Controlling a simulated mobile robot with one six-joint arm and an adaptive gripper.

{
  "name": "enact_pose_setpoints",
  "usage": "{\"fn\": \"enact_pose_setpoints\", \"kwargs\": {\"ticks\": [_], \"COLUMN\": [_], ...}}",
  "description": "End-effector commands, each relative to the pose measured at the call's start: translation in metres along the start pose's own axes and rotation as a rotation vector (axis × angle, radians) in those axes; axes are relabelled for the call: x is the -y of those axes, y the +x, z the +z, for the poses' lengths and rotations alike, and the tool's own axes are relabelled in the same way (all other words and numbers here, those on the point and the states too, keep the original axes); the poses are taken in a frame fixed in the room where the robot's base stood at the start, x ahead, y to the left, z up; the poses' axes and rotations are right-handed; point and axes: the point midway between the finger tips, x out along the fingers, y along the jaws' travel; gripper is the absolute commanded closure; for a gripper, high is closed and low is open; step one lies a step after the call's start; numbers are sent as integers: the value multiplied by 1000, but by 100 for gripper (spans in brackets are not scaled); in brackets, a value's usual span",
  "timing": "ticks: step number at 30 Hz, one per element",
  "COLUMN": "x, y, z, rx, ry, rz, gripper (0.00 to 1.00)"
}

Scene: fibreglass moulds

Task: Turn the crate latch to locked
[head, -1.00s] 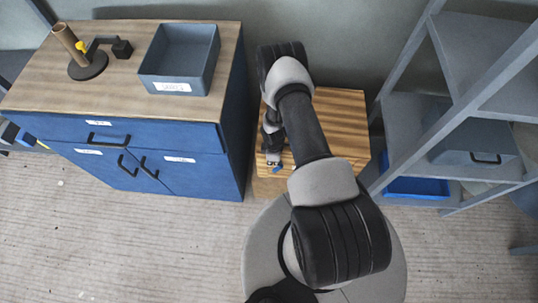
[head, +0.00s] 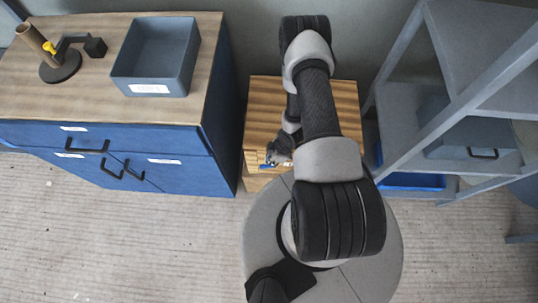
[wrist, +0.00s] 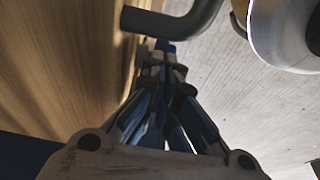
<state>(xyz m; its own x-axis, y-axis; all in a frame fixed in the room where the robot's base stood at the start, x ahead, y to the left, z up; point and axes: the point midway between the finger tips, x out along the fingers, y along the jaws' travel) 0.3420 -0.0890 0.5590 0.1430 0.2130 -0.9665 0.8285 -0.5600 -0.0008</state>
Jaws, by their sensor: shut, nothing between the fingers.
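The wooden crate (head: 262,112) stands against the wall in the head view, partly hidden behind my arm. In the wrist view its wooden side (wrist: 60,60) fills the left. A dark grey bent bar (wrist: 190,27), which looks like the latch handle, sticks out from that side and curves upward to the right. In the head view my gripper (head: 272,163) is small at the crate's near side, and the latch cannot be made out.
A blue cabinet (head: 185,150) stands left of the crate, with a grey bin (head: 150,85) and a small stand (head: 62,68) on top. A grey shelf rack (head: 400,115) stands close on the right, holding a grey box (head: 470,150). Open floor (head: 120,240) lies in front of the cabinet.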

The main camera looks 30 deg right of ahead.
Motion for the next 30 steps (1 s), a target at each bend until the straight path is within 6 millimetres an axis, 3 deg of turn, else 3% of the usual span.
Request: {"fn": "enact_pose_setpoints", "kwargs": {"ticks": [15, 30], "x": [0, 0], "y": [4, 4], "z": [21, 22], "rx": [1, 1], "ry": [0, 0], "rz": [0, 0], "gripper": [100, 100]}}
